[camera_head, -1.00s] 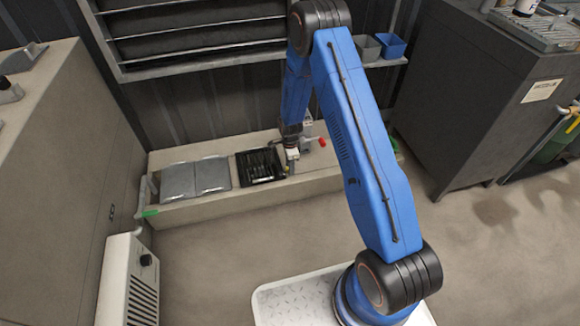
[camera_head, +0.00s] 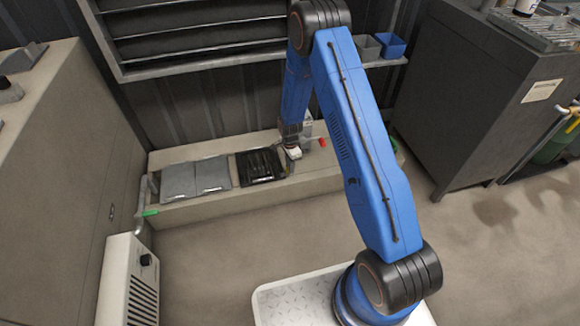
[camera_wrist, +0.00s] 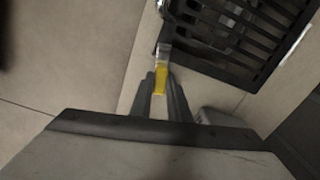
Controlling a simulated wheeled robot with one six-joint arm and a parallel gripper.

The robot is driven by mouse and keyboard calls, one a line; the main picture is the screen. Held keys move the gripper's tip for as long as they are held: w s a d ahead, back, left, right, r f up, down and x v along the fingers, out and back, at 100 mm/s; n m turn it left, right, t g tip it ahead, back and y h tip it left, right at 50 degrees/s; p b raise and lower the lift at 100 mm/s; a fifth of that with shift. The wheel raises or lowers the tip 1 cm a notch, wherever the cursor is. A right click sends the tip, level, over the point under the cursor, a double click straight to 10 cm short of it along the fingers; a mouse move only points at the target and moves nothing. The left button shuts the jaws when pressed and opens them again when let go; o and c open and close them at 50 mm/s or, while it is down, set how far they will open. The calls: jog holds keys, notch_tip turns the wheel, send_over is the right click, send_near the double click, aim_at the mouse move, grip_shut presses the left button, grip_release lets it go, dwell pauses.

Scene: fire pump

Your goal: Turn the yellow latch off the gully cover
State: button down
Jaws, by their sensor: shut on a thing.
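The gully cover is a black slatted grate (camera_head: 259,165) set in the top of the low ledge. It also shows in the wrist view (camera_wrist: 235,35) at the upper right. The yellow latch (camera_wrist: 160,80) lies between my fingertips, with a grey metal part reaching to the near corner of the grate. My gripper (camera_wrist: 160,92) is shut on the yellow latch.
Two grey plates (camera_head: 195,178) lie on the ledge (camera_head: 330,180) left of the grate. A red-handled fitting (camera_head: 322,142) stands close right of my gripper. A green-tipped pipe (camera_head: 150,212) is at the ledge's left end. The floor in front is clear.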

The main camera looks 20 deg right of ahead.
jog(key=n, duration=0.4)
jog(key=shift+n, duration=0.3)
jog(key=n, duration=0.3)
jog(key=shift+n, duration=0.4)
jog(key=n, duration=0.3)
jog(key=shift+n, duration=2)
jog(key=c, duration=1.7)
grip_release()
jog(key=shift+r, duration=0.1)
